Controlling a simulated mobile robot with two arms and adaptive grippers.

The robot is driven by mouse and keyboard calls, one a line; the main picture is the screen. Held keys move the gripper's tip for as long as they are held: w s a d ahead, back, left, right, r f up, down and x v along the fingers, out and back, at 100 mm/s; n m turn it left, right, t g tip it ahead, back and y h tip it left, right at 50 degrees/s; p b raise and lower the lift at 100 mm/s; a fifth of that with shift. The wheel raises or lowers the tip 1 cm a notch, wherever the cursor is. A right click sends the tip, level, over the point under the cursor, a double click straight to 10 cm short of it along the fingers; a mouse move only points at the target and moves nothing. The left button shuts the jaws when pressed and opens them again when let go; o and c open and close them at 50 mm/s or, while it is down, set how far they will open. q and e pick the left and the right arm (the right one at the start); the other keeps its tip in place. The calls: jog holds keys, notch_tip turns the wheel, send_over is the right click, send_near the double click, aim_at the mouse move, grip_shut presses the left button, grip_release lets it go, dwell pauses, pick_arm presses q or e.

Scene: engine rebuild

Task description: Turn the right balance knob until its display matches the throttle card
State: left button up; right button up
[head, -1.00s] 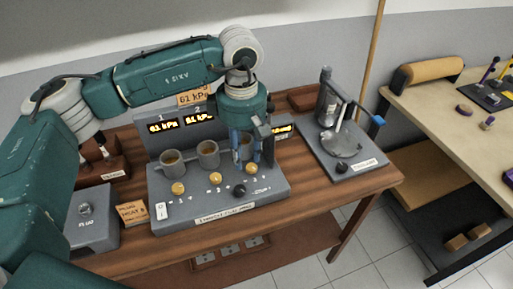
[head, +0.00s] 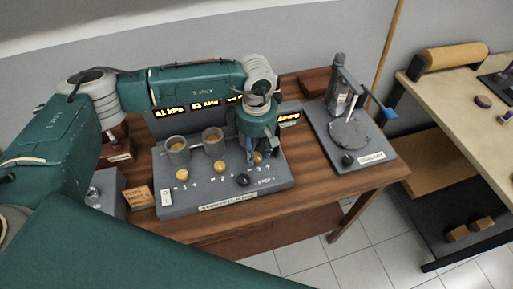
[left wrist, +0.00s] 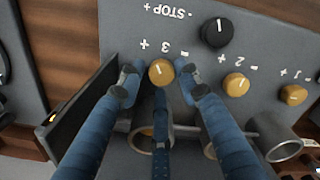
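The right balance knob, the brass one marked 3, shows in the head view (head: 258,157) and in the left wrist view (left wrist: 161,72). My left gripper (head: 262,161) points down at it. In the left wrist view its blue fingers (left wrist: 158,85) stand around the knob, with small gaps at both sides, so it looks open. The throttle card is hidden behind my arm. My right gripper is out of view.
Brass knobs 2 (head: 219,167) and 1 (head: 182,174) and a black knob (head: 243,180) sit close by. Cups (head: 177,150) stand behind them. A grey press-like device (head: 345,125) stands to the right. An orange card (head: 138,196) lies at the left.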

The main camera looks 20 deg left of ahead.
pick_arm(q)
jog(key=shift+s+f, duration=0.1)
jog(key=shift+f, duration=0.2)
jog(key=shift+c, duration=1.1)
grip_shut()
jog(key=shift+f+n+b, duration=0.15)
jog(key=shift+n+b, duration=0.15)
jog(key=shift+b, duration=0.15)
jog(key=n+b, duration=0.5)
jog(key=b, duration=0.1)
jog(key=shift+n+b, duration=1)
jog(key=shift+b, duration=0.15)
jog(key=shift+n+b, duration=0.5)
jog(key=shift+n, duration=0.2)
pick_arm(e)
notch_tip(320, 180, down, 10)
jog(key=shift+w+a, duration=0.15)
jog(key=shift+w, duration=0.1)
pick_arm(q)
jog(key=shift+r, duration=0.2)
